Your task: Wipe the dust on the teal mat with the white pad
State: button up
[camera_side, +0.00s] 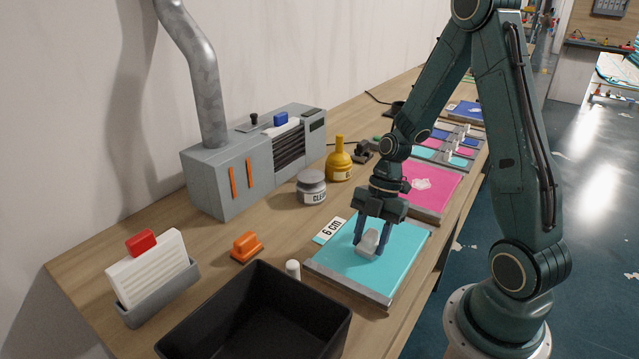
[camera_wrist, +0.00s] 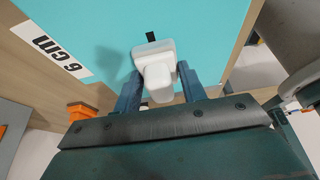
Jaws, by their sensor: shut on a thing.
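The teal mat (camera_side: 395,249) lies flat on a grey board on the wooden bench, below my gripper. It also fills the upper part of the wrist view (camera_wrist: 215,30). My gripper (camera_side: 373,236) points down over the mat and is shut on the white pad (camera_side: 367,246). In the wrist view the pad (camera_wrist: 156,75) sits between the two fingers, with a small dark mark on the mat just beyond it. I cannot tell whether the pad touches the mat. I see no clear dust on the visible mat; part is hidden by my gripper and the pad.
A "6 cm" label (camera_side: 329,229) lies at the mat's left edge. A black bin (camera_side: 338,325) and a white cylinder (camera_side: 293,269) stand in front-left. A pink mat (camera_side: 432,186) with a whitish patch lies behind. An orange block (camera_side: 246,246) and a grey jar (camera_side: 311,187) stand left.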

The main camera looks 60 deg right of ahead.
jog(key=shift+a, duration=0.85)
jog(key=shift+r, duration=4.15)
